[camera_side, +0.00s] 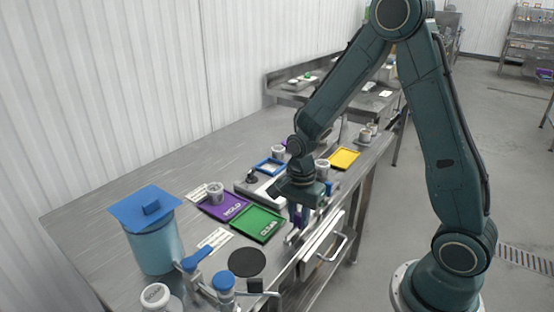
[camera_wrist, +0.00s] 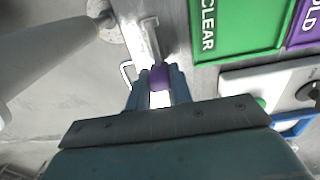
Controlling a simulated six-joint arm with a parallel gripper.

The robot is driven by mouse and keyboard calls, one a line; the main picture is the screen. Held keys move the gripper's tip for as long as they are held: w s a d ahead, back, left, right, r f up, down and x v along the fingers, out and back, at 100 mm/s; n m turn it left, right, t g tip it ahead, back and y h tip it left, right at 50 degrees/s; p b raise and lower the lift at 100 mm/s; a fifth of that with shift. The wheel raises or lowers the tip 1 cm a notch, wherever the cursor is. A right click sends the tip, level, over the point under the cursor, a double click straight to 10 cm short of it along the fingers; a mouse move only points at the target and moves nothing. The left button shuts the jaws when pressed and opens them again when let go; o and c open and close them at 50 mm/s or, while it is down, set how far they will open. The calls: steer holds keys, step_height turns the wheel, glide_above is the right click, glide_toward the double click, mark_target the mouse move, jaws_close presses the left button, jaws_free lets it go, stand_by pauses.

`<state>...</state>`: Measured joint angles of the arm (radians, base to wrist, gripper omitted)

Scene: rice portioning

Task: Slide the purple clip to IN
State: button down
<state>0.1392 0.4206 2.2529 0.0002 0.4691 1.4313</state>
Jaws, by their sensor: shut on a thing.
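The purple clip (camera_wrist: 160,77) sits between the fingertips of my gripper (camera_wrist: 161,86) in the wrist view. My gripper is shut on it. In the side view my gripper (camera_side: 299,213) points down at the front edge of the steel table, just right of the green CLEAR tray. The clip is at a pale metal rail (camera_wrist: 149,38) running along the table edge. My fingers cover part of the clip, and I cannot read any IN mark in either view.
The green CLEAR tray (camera_side: 257,224) and purple HOLD tray (camera_side: 223,206) lie left of my gripper. A drawer handle (camera_side: 335,248) sticks out below the table edge. A blue-lidded bin (camera_side: 152,245), a black disc (camera_side: 247,262) and a yellow tray (camera_side: 344,158) are also on the table.

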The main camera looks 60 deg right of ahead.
steer(key=shift+d, duration=1.2)
steer(key=c, duration=1.2)
jaws_free()
steer(key=shift+c, duration=0.2)
steer(key=shift+r, duration=0.15)
step_height(320, 180, up, 14)
steer(key=shift+f, duration=0.2)
steer(key=shift+r, duration=0.1)
